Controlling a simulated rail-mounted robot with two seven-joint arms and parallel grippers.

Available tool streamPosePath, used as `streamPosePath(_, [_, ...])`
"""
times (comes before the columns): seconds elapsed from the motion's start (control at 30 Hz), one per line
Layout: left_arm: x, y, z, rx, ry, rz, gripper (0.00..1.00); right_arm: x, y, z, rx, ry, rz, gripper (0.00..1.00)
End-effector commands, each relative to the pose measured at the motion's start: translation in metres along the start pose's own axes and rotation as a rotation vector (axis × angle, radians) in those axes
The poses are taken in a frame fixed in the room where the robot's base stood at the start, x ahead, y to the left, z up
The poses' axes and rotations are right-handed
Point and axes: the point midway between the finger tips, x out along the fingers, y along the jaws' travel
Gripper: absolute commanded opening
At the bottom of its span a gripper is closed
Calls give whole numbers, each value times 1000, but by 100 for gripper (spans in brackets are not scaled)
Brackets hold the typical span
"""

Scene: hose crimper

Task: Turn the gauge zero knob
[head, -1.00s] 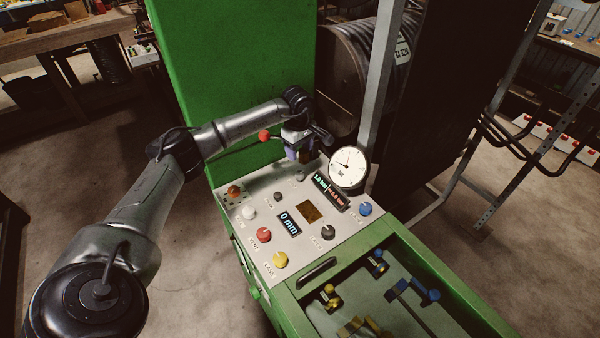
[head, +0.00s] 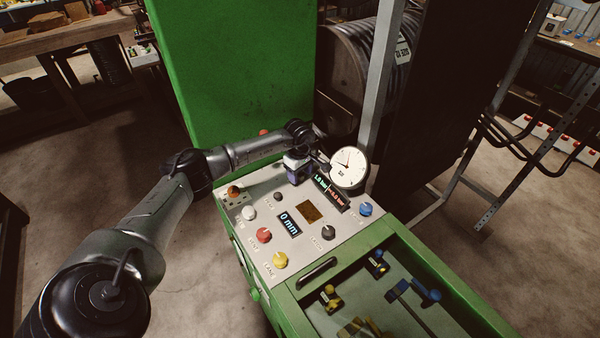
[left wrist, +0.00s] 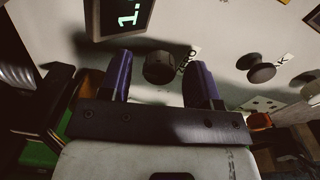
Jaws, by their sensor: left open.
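The dark round knob (left wrist: 159,68), with a partly hidden label that seems to end in "RO", shows in the left wrist view below the lit display. It lies between my two purple fingertips in that picture; I see no clear contact. In the head view this knob is hidden by my left gripper (head: 297,174), which is low over the back of the panel beside the white dial gauge (head: 348,167). My left gripper (left wrist: 161,68) is open and empty. My right gripper is not in view.
The grey panel (head: 262,218) carries several other knobs, among them a small dark one (head: 278,197), also in the left wrist view (left wrist: 258,68). The pressure display (head: 330,193) stands close to the right of my gripper. A green cabinet wall (head: 235,80) rises behind.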

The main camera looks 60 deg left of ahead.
Motion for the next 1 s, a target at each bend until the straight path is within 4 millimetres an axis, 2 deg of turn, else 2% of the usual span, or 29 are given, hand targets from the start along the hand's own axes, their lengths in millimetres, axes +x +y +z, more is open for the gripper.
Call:
streamPosePath(0.13, [0, 0, 0, 0, 0, 0, 55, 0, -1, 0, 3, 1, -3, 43])
streamPosePath(0.63, [0, 0, 0, 0, 0, 0, 8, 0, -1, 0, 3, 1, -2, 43])
streamPosePath(1.0, [-2, 0, 0, -88, 3, 0, 8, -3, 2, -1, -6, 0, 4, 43])
